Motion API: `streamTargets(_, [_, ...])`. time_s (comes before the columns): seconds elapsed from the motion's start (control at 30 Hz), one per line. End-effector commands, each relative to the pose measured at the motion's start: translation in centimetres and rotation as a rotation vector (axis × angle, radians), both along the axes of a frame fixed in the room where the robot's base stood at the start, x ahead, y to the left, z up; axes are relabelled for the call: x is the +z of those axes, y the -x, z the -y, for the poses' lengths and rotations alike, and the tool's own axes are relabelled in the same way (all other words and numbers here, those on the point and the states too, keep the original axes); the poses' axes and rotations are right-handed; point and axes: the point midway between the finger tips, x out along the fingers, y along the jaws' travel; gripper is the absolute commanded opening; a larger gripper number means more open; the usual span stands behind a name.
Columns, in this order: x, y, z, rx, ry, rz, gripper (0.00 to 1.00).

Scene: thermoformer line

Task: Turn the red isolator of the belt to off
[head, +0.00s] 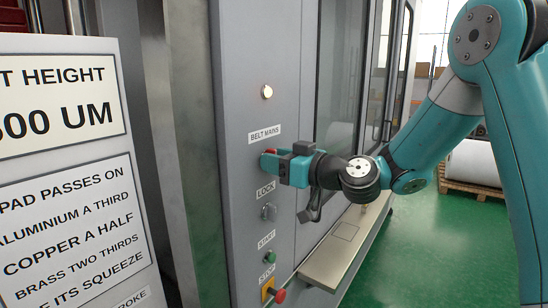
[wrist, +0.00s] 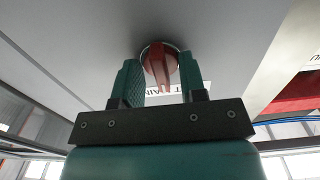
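The red isolator (head: 268,153) sits on the grey cabinet front under the "BELT MAINS" label, mostly hidden by my gripper in the head view. In the wrist view the red isolator (wrist: 158,62) shows as a round red knob with a raised handle, slightly tilted along the picture's height. My gripper (head: 279,168) is up at the panel. Its two fingers (wrist: 161,82) stand either side of the handle, with gaps visible, so it looks open around the handle. Contact with the handle is not clear.
A lit lamp (head: 267,91) is above the label. Below are a lock switch (head: 269,212), a green start button (head: 269,257) and a red stop button (head: 280,295). A metal ledge (head: 345,240) juts out at right. A sign board (head: 70,170) stands at left.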

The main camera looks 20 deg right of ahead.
Motion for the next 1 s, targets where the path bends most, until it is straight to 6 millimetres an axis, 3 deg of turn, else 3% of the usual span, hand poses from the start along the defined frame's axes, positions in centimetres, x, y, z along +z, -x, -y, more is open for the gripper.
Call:
streamTargets(0.07, [-0.01, 0.00, -0.07, 0.001, 0.000, 0.000, 0.38])
streamTargets(0.23, [0.00, 0.00, -0.02, 0.001, 0.000, 0.000, 0.02])
streamTargets(0.27, [0.00, 0.01, 0.00, 0.001, 0.000, 0.000, 0.00])
streamTargets(0.67, [-0.11, 0.03, 0.28, -0.002, -0.037, -0.028, 0.00])
streamTargets(1.0, [-0.25, 0.02, 0.31, -0.003, -0.225, -0.165, 0.00])
